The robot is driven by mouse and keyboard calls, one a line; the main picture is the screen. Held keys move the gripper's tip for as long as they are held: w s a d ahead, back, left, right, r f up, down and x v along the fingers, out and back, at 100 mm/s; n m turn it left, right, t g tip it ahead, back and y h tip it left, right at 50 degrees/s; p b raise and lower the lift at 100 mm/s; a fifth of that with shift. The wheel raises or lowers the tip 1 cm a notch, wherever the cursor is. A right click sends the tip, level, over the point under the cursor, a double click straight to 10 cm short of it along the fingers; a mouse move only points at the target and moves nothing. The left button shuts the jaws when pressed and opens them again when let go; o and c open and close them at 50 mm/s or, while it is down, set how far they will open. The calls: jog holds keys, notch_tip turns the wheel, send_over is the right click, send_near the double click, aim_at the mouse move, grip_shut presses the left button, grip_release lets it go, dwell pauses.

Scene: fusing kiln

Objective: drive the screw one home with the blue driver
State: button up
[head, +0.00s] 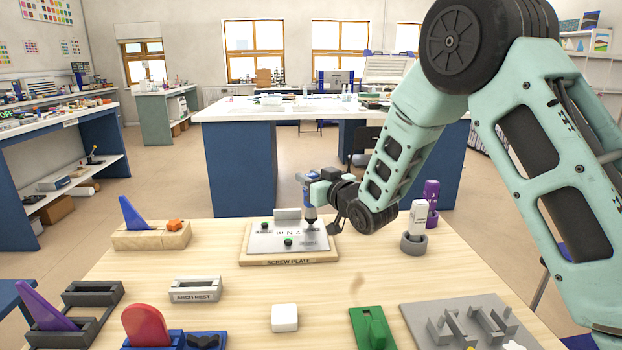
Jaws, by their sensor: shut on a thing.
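The blue driver (310,212) stands upright over the right part of the screw plate, its blue-and-grey handle in my gripper (313,190). My gripper is shut on the driver. The driver's tip is at or just above the plate; I cannot tell if it touches a screw. The screw plate (262,241) is a grey sheet on a wooden base marked SCREW PLATE. Two green-topped pieces (288,241) show on its left and front parts. Small dark marks are on it, too small to read surely. Screw one cannot be picked out; the driver's tip hides the spot below it.
A white driver (417,216) and a purple driver (432,195) stand in holders right of the plate. A wooden block with a blue wedge (133,214) is at left. An arch rest (196,290), white block (284,317) and green piece (373,328) lie in front. Bare tabletop lies between.

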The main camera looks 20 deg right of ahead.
jog(key=shift+f+b, duration=0.65)
jog(key=shift+f, duration=0.05)
dwell(0.5)
jog(key=shift+f+b, duration=0.3)
jog(key=shift+b, duration=0.75)
dwell(2.2)
jog(key=shift+r+p, duration=1.35)
jog(key=shift+r, duration=1.3)
